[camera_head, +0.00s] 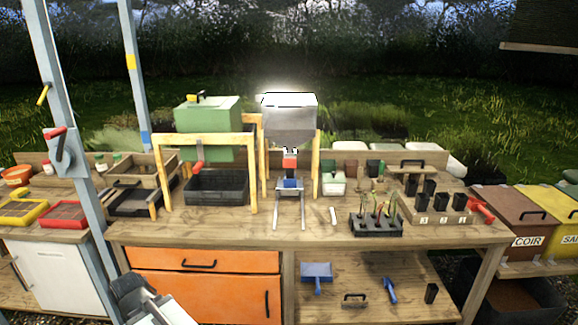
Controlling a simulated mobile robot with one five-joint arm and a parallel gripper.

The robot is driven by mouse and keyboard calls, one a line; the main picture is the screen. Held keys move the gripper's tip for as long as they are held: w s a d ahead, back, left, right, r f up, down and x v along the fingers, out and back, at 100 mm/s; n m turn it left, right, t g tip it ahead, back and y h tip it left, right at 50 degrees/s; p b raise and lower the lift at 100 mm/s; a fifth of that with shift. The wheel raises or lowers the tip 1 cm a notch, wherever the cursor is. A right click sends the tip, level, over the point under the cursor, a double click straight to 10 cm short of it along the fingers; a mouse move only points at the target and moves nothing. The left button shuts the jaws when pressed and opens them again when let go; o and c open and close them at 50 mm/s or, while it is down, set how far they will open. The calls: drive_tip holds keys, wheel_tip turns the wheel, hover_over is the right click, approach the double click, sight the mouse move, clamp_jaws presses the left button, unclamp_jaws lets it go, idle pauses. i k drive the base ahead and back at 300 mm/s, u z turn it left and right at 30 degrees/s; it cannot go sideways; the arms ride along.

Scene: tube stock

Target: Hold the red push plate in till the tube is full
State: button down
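The red push plate (290,162) is a small red block on the front of the dispenser, just below the grey metal hopper (289,122). Below the plate is a blue part (290,184), with two thin metal rails running forward from it on the bench. I cannot make out a tube under the spout or how full one is. My gripper (127,285) is at the lower left, in front of the bench's left end. It is well apart from the push plate and touches nothing that I can see. Its fingers are too unclear to tell their opening.
A yellow frame stands around the hopper, and another holds a green box (207,128) over a black crate (217,187). A black tray with seedlings (377,226) and a numbered wooden rack (432,215) with black tubes stand to the right. The bench's front strip is mostly clear.

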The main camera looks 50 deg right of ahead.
sight(289, 161)
drive_tip(key=i, duration=0.85)
drive_tip(key=u, duration=0.05)
